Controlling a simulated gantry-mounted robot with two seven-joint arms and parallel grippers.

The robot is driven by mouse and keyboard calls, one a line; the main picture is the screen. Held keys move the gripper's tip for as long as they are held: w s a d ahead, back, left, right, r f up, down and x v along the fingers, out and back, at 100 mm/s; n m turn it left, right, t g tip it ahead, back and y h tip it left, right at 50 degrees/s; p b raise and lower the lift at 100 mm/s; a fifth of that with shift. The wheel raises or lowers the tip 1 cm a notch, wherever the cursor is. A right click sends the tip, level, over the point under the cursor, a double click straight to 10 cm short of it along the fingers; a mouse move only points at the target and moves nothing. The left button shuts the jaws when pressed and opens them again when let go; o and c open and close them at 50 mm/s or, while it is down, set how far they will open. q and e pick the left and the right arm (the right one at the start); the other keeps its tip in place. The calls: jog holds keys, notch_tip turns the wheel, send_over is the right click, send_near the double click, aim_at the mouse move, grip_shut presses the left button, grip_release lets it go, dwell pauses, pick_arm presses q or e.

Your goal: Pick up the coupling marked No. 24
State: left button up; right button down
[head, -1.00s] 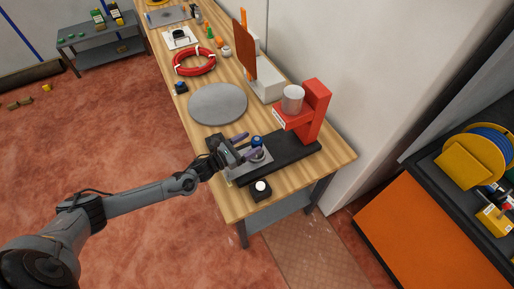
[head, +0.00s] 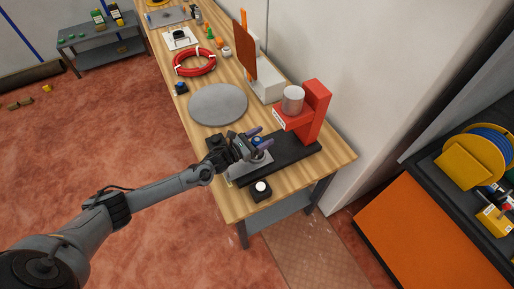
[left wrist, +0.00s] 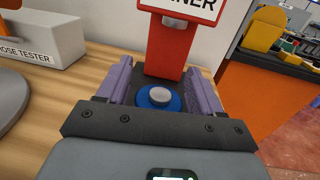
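A blue piece with a pale round top, likely the coupling (left wrist: 160,97), sits at the red machine's base in the left wrist view. No number is readable on it. In the head view the blue piece (head: 257,140) is partly hidden by my gripper. My left gripper (head: 259,138) is open, with its purple fingers on either side of the blue piece. In the left wrist view the left gripper (left wrist: 162,78) shows gaps between both fingers and the piece. The piece's lower part is hidden behind the gripper body. My right gripper is not in view.
The red machine (head: 316,112) with a metal cylinder (head: 292,99) rises just beyond the piece, on a black base (head: 292,152). A small black box with a white button (head: 261,188) stands in front. A grey disc (head: 217,104) and red ring (head: 194,62) lie farther back.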

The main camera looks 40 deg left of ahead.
pick_arm(q)
grip_shut()
jog(key=shift+r, duration=0.2)
dwell(0.3)
